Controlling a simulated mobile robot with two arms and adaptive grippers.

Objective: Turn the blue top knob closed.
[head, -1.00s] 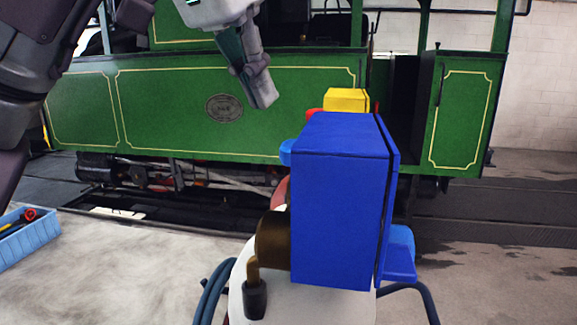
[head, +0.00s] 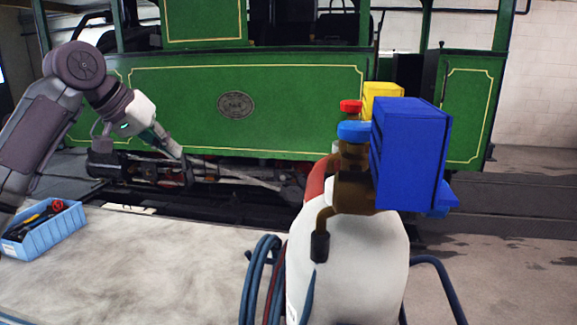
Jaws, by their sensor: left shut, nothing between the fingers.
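The blue top knob (head: 354,131) sits on a brass valve (head: 354,185) above a white cylinder (head: 345,262). A blue box (head: 409,155) stands right beside the knob and hides part of the valve. My left gripper (head: 176,152) is shut and empty, well to the left of the knob and apart from it, in front of the tram's lower side. My right gripper is not in the head view.
A red knob (head: 350,106) and a yellow box (head: 382,103) stand just behind the blue knob. Blue hoses (head: 262,278) hang left of the cylinder. A blue crate (head: 50,235) with tools lies at left. The green tram (head: 300,100) fills the back.

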